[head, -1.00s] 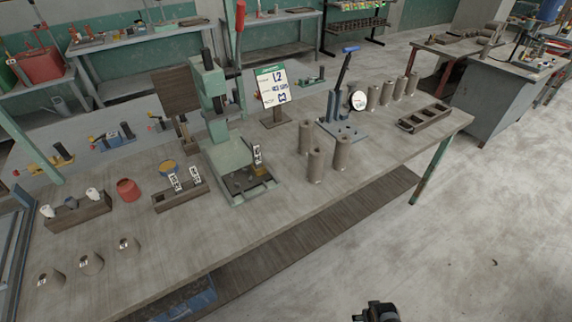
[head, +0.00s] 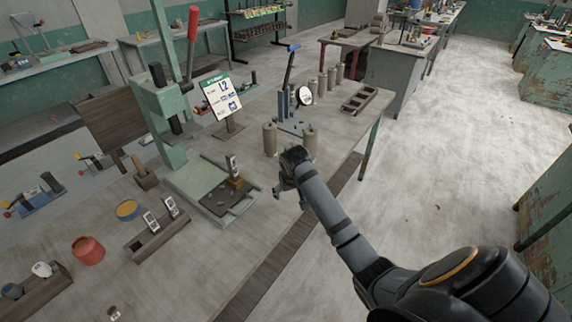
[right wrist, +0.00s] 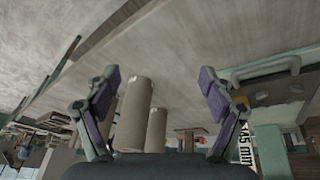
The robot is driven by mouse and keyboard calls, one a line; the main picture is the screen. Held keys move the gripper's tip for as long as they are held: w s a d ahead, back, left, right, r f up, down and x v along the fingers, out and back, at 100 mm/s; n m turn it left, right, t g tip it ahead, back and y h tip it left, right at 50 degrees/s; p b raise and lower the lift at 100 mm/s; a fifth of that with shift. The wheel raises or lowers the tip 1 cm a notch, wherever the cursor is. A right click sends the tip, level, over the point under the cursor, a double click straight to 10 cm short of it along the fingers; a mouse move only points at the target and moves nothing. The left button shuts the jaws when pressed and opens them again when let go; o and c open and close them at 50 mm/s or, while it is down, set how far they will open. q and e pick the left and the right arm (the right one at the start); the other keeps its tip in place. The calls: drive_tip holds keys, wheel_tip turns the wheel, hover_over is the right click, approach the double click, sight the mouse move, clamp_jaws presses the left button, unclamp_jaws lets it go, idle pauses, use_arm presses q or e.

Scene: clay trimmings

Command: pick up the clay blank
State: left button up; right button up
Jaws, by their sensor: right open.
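Grey-brown clay cylinders stand upright on the long bench. One front blank (head: 269,139) is left of another front blank (head: 310,143), whose lower part is partly hidden by my right gripper. Several more blanks (head: 322,86) stand in a row farther back. My right gripper (head: 289,196) is open and empty, reaching over the bench's front edge near the front pair. In the right wrist view my right gripper (right wrist: 160,78) has its fingers spread, with a near blank (right wrist: 133,112) and another blank (right wrist: 155,130) showing between them, beyond the fingertips. My left gripper is out of view.
A green press (head: 170,120) with a red handle stands left of the blanks. A blue-handled lever device (head: 290,98) with a round dial stands behind them. A dark compartment tray (head: 360,98) lies farther right. A sign (head: 221,96) stands behind. The floor at right is clear.

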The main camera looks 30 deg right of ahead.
drive_tip(key=w+d+r+m, duration=0.3)
drive_tip(key=w+d+r, duration=0.4)
drive_tip(key=w+r, duration=0.3)
drive_tip(key=x, duration=0.4)
drive_tip(key=shift+d+f+p, duration=0.2)
drive_tip(key=shift+f+p, duration=0.15)
drive_tip(key=shift+p, duration=0.05)
drive_tip(key=shift+w+f, duration=0.15)
drive_tip(key=shift+f, duration=0.1)
drive_tip(key=x, duration=0.2)
drive_tip(key=p+x, duration=0.1)
drive_tip(key=x, duration=0.1)
drive_tip(key=shift+w+f, duration=0.25)
drive_tip(key=shift+w, duration=0.1)
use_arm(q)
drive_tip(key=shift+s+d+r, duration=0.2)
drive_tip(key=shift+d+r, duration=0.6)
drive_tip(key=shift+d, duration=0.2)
